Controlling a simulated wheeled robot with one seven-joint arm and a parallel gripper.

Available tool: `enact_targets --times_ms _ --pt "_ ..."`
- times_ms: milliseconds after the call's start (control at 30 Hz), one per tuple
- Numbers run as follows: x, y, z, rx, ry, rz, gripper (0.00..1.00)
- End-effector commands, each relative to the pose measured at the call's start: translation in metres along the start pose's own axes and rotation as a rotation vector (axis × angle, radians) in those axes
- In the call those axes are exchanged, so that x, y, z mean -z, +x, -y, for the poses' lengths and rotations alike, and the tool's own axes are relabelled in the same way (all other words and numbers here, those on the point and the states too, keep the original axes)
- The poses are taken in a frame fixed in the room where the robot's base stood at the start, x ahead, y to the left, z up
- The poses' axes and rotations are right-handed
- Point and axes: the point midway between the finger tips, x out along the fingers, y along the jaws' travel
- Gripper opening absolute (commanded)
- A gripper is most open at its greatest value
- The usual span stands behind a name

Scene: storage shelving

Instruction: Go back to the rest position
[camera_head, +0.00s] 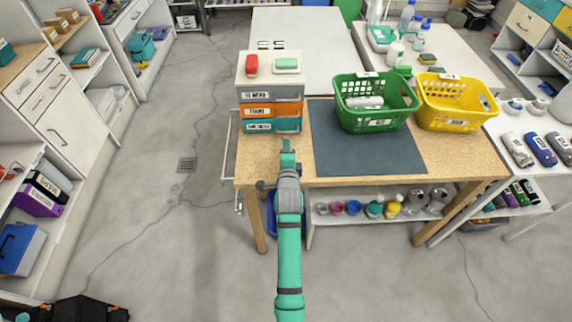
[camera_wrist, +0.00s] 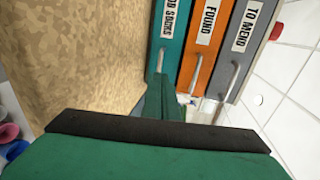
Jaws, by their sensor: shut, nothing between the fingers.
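My gripper (camera_head: 288,155) is shut and empty at the front edge of the wooden workbench (camera_head: 330,183), just in front of the drawer unit. In the wrist view its green fingers (camera_wrist: 166,100) point towards the drawers. The drawer unit (camera_head: 270,90) has a grey "TO MEND" drawer (camera_wrist: 243,50), an orange "FOUND" drawer (camera_wrist: 205,48) and a teal drawer (camera_wrist: 170,42) at the bottom. All three look closed. The fingers look close to the teal drawer's handle (camera_wrist: 160,60); I cannot tell whether they touch it.
A red item (camera_head: 252,64) and a green item (camera_head: 287,64) lie on the drawer unit. A dark mat (camera_head: 365,150), a green basket (camera_head: 375,122) and a yellow basket (camera_head: 455,120) occupy the bench. Cans and jars stand on the shelf (camera_head: 340,218) below.

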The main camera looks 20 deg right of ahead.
Motion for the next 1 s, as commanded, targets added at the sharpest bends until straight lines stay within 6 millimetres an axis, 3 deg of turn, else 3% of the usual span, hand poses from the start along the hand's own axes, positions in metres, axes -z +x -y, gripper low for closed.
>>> enact_targets --times_ms 200,400,833,1000 --pt "0.0 -0.047 -0.002 -0.002 -0.002 0.001 0.0" --pt "-0.007 -0.075 -0.002 -0.002 -0.003 0.01 0.0" --pt "-0.008 -0.089 -0.003 -0.003 -0.009 0.012 0.0" --pt "-0.011 -0.11 -0.026 -0.008 -0.099 0.022 0.0"
